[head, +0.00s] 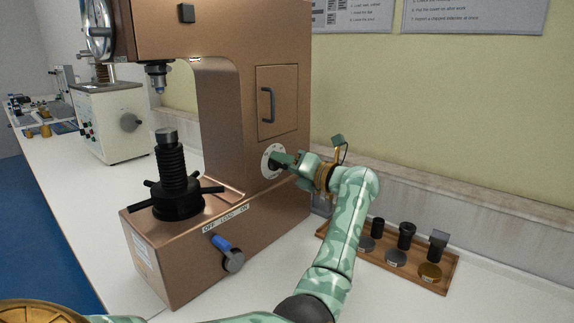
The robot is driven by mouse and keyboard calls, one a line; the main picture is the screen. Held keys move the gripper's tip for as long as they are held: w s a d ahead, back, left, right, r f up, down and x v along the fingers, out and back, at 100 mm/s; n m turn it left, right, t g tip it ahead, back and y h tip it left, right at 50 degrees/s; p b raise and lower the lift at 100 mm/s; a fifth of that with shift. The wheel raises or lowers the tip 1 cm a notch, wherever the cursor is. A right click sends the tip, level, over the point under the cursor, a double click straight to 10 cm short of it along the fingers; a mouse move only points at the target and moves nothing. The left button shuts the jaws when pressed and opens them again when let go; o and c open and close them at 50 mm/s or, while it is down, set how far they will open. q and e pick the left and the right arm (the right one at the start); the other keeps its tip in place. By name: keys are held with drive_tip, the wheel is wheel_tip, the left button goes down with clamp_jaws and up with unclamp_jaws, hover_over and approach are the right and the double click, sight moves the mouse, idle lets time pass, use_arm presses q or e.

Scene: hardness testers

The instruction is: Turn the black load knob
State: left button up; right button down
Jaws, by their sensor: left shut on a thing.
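The copper-coloured hardness tester (215,90) stands on the white bench. A round pale dial plate (267,166) sits on the side of its column, below the small door. The black load knob is at the middle of this plate and is mostly hidden behind my fingers. My left gripper (281,161) reaches it from the right and is shut on the knob. My right gripper is not in view.
A blue-handled lever (225,249) sticks out at the base front, by the OFF, LOAD and ON marks. A black spoked handwheel (178,204) stands on the base. A wooden tray (380,261) with indenters and test blocks lies right of my arm. A second tester (110,124) stands behind left.

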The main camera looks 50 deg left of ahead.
use_arm(q)
drive_tip(key=shift+f, duration=0.25)
drive_tip(key=o, duration=1)
drive_tip(key=shift+r, duration=0.15)
drive_tip(key=d, duration=0.5)
drive_tip(key=w+d+p, duration=0.1)
drive_tip(key=d, duration=1)
drive_tip(key=shift+w+d+p, duration=0.2)
drive_tip(key=shift+w+p, duration=0.2)
